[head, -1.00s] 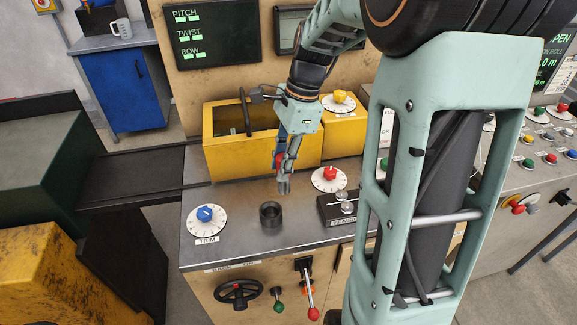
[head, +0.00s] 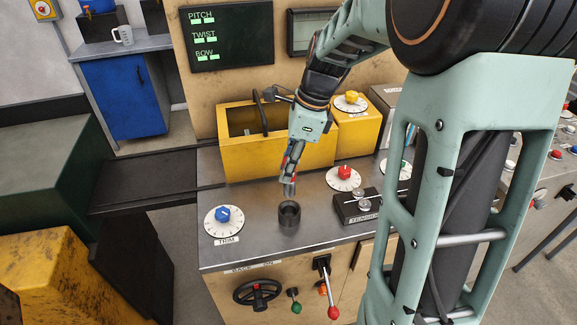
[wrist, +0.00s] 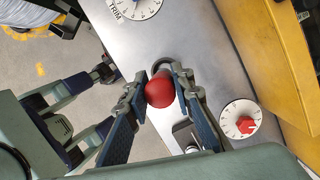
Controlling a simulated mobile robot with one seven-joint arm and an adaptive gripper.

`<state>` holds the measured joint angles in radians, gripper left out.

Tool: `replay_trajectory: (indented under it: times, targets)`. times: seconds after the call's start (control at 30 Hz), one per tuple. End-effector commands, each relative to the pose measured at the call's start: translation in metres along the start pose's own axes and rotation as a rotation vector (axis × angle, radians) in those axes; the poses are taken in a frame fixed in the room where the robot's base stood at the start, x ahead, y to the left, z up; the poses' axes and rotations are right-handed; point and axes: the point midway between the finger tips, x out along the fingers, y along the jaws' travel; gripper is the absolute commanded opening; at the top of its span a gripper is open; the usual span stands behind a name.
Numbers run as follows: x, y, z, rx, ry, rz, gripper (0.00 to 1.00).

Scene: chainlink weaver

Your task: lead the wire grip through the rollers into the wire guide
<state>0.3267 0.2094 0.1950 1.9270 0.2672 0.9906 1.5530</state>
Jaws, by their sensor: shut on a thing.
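The wire grip, a red ball (wrist: 160,90), sits between the fingers of my gripper (wrist: 160,92) in the wrist view. My gripper (head: 289,188) is shut on it, pointing down above the bench. The wire guide looks to be the dark open cup (head: 289,219) on the bench top, just below and in front of my fingertips in the head view. In the wrist view its dark rim (wrist: 181,67) shows partly behind the ball. I cannot make out any wire.
A white TRIM dial (head: 223,220) lies left of the cup. A red-knobbed dial (head: 343,178) is behind the rollers. The yellow open box (head: 235,158) stands behind my gripper. A handwheel (head: 257,292) and a red-tipped lever (head: 329,290) are on the bench front.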

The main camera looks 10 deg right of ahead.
Motion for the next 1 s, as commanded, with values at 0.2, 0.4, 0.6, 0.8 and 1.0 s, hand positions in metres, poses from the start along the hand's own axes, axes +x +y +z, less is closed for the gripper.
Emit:
replay_trajectory:
  times: [0.2, 0.4, 0.6, 0.8, 1.0]
  targets:
    - [0.021, 0.000, -0.006, -0.001, 0.000, 0.001, 0.00]
    - [0.041, 0.000, -0.011, -0.001, 0.001, 0.001, 0.00]
    - [0.058, 0.000, -0.016, -0.001, 0.000, 0.001, 0.00]
    - [0.067, 0.000, -0.018, -0.001, 0.000, 0.000, 0.00]
    - [0.068, 0.000, -0.018, -0.001, 0.000, 0.000, 0.00]
